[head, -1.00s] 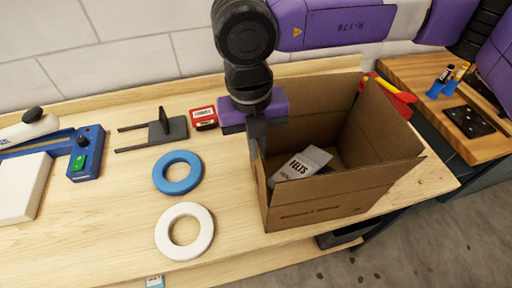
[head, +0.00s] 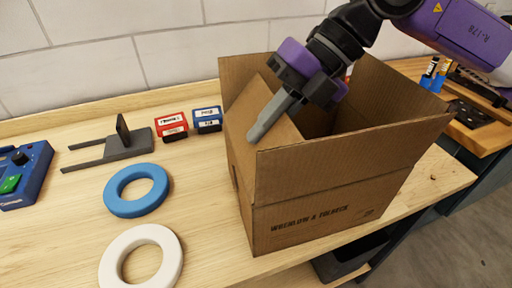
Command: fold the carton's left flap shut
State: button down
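The open brown carton (head: 325,215) stands at the right of the bench. Its left flap (head: 245,108) is tilted inward over the opening, neither upright nor flat. My gripper (head: 262,128) is over the carton's left side, its grey fingers together and slanting down to the left across the flap. The fingertips appear to be against the flap, but exact contact is hard to tell. The front flap (head: 350,158) and the back flap (head: 238,75) stand up. My gripper hides part of the opening, and the carton's contents are not visible.
Left of the carton lie a blue ring (head: 112,198), a white ring (head: 110,270) and a dark grey forked piece (head: 125,146). A red box (head: 171,126) and a blue box (head: 207,119) stand behind. The bench's front edge is close to the carton.

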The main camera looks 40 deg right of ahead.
jog(key=shift+s+d+f+t+y+b, duration=0.15)
jog(key=shift+d+f+t+y+b, duration=0.25)
jog(key=shift+y+b, duration=0.7)
jog(key=c, duration=2.1)
grip_release()
jog(key=o, duration=0.5)
jog(key=shift+c, duration=0.2)
jog(key=v, duration=0.7)
jog(key=shift+d+r, duration=0.2)
jog(key=shift+r, duration=0.2)
jog(key=shift+s, duration=0.1)
